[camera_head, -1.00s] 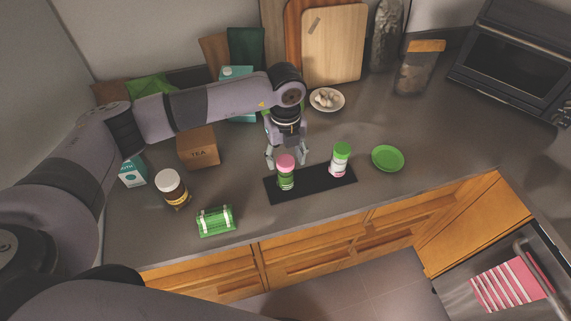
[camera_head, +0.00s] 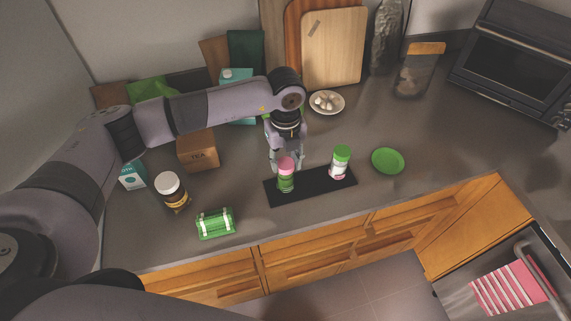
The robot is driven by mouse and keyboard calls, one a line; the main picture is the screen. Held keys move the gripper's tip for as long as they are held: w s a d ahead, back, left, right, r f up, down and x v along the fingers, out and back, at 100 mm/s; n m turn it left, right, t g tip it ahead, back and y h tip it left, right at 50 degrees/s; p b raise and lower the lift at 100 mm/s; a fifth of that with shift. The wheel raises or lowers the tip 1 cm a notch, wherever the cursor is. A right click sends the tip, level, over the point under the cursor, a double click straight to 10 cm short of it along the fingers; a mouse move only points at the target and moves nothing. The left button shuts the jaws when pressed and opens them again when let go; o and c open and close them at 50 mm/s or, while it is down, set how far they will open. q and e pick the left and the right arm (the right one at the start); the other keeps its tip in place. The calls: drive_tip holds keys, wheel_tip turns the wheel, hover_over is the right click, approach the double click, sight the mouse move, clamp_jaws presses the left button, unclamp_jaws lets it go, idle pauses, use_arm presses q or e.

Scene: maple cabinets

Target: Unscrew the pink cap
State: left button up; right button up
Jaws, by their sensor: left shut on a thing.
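The pink cap (camera_head: 286,164) sits on top of a green bottle (camera_head: 286,184), which stands upright at the left part of a black mat (camera_head: 316,191). My left gripper (camera_head: 286,160) comes down from above and behind, and its fingers are shut around the pink cap. The fingers partly hide behind the cap. A second bottle (camera_head: 339,171), pale with a green cap (camera_head: 342,152), stands upright at the right part of the mat. My right gripper is not in view.
A green plate (camera_head: 388,161) lies right of the mat. A bowl (camera_head: 327,102) and cutting boards (camera_head: 334,47) stand behind. The counter front edge is close to the mat.

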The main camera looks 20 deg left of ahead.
use_arm(q)
drive_tip(key=shift+s+f, duration=0.1)
idle(0.7)
drive_tip(key=n, duration=0.4)
drive_tip(key=shift+n, duration=1.1)
drive_tip(key=n+p, duration=0.1)
drive_tip(key=n, duration=0.2)
drive_tip(key=shift+s+n+p, duration=0.1)
drive_tip(key=shift+n+p, duration=0.2)
drive_tip(key=shift+p, duration=0.1)
drive_tip(key=shift+n, duration=1.1)
drive_tip(key=shift+p, duration=0.35)
